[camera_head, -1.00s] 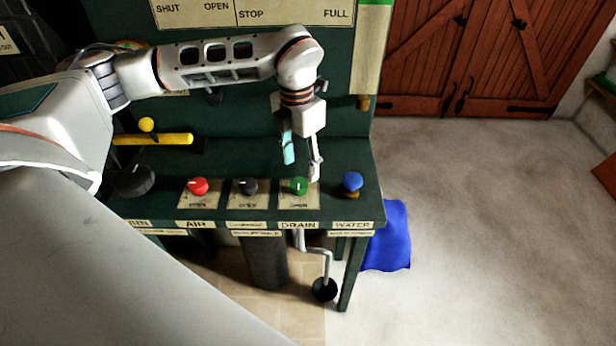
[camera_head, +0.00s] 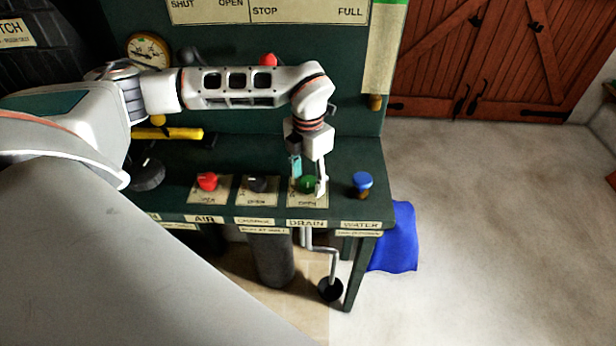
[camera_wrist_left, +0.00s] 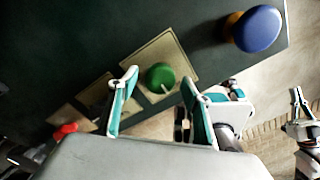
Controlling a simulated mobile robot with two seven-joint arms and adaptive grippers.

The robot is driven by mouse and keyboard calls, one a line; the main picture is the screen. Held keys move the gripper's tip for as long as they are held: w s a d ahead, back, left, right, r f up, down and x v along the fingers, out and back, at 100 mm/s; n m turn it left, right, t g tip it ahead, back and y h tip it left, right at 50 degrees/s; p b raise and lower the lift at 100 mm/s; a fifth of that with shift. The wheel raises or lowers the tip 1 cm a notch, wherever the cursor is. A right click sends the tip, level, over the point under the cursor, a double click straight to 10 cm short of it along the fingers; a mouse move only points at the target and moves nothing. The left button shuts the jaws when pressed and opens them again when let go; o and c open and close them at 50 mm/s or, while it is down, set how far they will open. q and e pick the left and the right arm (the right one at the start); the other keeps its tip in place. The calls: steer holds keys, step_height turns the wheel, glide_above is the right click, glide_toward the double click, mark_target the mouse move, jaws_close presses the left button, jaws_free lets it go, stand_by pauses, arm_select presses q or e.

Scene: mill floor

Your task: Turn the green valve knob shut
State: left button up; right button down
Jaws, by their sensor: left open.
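The green knob (camera_head: 308,183) sits on the cream plate above the DRAIN label on the dark green console. It also shows in the left wrist view (camera_wrist_left: 160,78), with a white pointer mark toward the picture's bottom. My left gripper (camera_head: 308,176) is open just above and around it, one finger on each side. In the wrist view a gap shows between the knob and each finger, so it is not gripped. In the head view one finger partly covers the knob and plate. What looks like my right gripper (camera_wrist_left: 299,108) is at the wrist view's right edge, its opening unclear.
A black knob (camera_head: 258,184) and a red knob (camera_head: 207,181) stand to the left, and a blue knob (camera_head: 362,181) close on the right. A yellow-handled lever (camera_head: 165,133) lies further back left. The floor right of the console is mostly clear.

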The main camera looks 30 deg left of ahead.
arm_select(q)
steer(key=c, duration=1.1)
